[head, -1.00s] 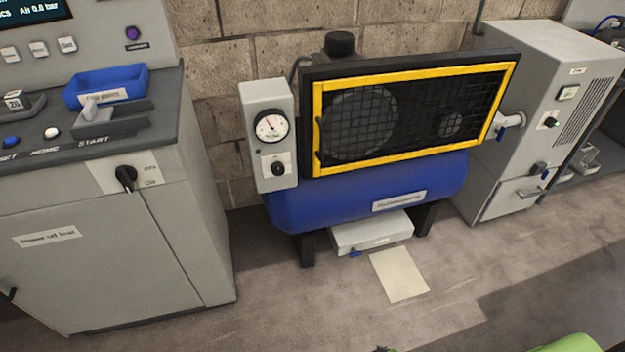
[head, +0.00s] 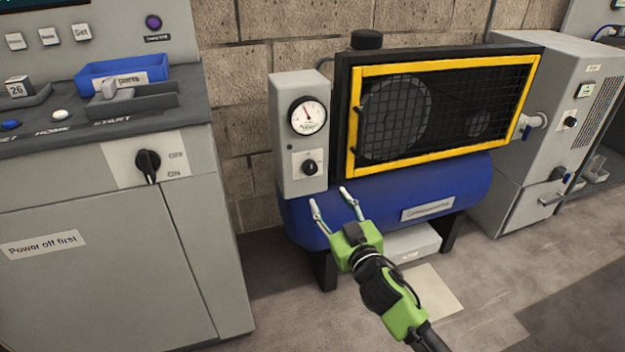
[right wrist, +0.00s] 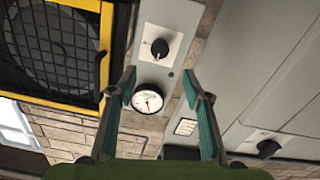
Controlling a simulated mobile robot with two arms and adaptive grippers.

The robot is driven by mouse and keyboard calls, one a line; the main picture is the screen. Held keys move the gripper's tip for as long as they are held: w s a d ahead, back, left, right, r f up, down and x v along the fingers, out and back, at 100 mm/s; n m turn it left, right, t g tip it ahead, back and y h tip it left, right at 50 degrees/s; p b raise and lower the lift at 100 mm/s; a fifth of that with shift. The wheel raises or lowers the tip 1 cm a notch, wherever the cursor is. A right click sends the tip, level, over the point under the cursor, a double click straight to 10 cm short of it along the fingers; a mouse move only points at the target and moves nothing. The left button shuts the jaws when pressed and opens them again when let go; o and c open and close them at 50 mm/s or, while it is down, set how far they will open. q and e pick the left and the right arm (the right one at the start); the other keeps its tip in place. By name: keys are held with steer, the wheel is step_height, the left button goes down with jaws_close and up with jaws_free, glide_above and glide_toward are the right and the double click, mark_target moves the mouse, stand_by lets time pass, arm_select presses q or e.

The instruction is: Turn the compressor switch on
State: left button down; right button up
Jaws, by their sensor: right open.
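The compressor (head: 400,190) has a blue tank and a yellow-framed mesh guard, and stands against the block wall. Its grey control box (head: 290,175) carries a round gauge (head: 308,116) and, below it, the black rotary compressor switch (head: 309,167). The switch also shows in the right wrist view (right wrist: 159,47), beyond the fingers, with the gauge beside it. Its pointer setting is too small to read. My right gripper (head: 332,198) is open and empty, below and in front of the switch, apart from it. My left gripper is not in view.
A grey cabinet (head: 110,240) at the left has another black rotary knob (head: 148,164) marked OFF and ON and a "Power off first" label. A blue tray (head: 122,73) sits on its top. A grey unit (head: 545,130) stands at the right.

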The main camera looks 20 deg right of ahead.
steer(key=b, duration=0.2)
glide_toward(311, 170)
steer(key=w, duration=0.4)
steer(key=shift+w, duration=0.3)
steer(key=w, duration=0.4)
steer(key=shift+a, duration=0.1)
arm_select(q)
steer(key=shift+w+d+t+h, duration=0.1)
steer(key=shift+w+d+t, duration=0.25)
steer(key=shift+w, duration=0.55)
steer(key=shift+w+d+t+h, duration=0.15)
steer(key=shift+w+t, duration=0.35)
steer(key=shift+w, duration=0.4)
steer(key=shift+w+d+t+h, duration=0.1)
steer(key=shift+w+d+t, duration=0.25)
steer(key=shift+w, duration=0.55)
arm_select(e)
steer(key=shift+w, duration=0.25)
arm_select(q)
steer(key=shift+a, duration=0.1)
arm_select(e)
steer(key=c, duration=1.1)
